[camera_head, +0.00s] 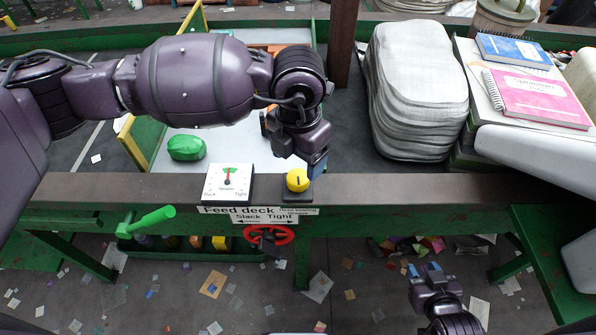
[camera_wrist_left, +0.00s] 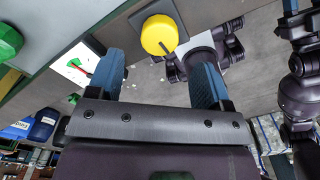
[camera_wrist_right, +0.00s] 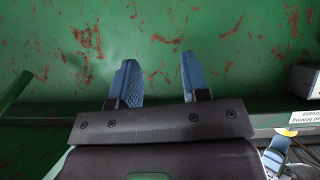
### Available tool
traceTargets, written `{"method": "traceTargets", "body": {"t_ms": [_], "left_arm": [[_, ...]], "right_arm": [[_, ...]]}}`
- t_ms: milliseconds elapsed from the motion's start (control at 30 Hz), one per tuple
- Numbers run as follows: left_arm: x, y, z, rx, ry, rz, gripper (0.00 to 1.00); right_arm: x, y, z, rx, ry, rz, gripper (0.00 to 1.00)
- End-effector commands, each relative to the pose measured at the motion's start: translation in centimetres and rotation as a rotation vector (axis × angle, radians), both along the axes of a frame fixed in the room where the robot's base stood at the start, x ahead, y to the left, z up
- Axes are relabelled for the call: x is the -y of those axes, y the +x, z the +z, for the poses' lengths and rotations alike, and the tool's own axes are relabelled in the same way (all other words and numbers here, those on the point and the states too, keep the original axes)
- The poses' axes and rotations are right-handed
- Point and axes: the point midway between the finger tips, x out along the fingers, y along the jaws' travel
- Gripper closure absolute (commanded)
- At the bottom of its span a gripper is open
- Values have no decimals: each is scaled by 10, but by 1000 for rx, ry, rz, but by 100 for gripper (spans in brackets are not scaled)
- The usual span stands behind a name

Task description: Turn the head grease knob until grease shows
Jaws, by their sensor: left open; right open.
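The yellow round grease knob (camera_head: 298,180) with a dark pointer line sits on a small dark base on the deck rail, beside a label that reads head bearing grease. My left gripper (camera_head: 317,164) is open just above and beside it. In the left wrist view the knob (camera_wrist_left: 158,36) shows beyond the gap between the blue fingers (camera_wrist_left: 160,78), not gripped. I see no grease around the knob. My right gripper (camera_head: 425,269) is open and empty, low in front of the deck. In the right wrist view its fingers (camera_wrist_right: 159,78) face a scratched green panel (camera_wrist_right: 220,40).
A white dial gauge (camera_head: 228,184) stands left of the knob. Below are a red handwheel (camera_head: 269,235) and a green lever (camera_head: 147,222). A green lump (camera_head: 187,148) lies on the white belt. Paper stacks (camera_head: 417,90) and notebooks (camera_head: 540,97) fill the right side.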

Motion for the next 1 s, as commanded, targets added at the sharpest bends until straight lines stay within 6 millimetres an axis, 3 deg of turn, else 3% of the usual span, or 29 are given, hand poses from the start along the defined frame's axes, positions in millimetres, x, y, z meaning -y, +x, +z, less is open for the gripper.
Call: {"method": "traceTargets", "body": {"t_ms": [300,767,1000], "left_arm": [[0,0,-44,-1,0,1,27],[0,0,-53,-1,-2,-1,27],[0,0,-53,0,-1,-1,64]], "right_arm": [[-5,8,7,18,9,0,57],[-4,2,4,8,8,-3,57],[-2,-2,2,-1,5,-3,57]]}}
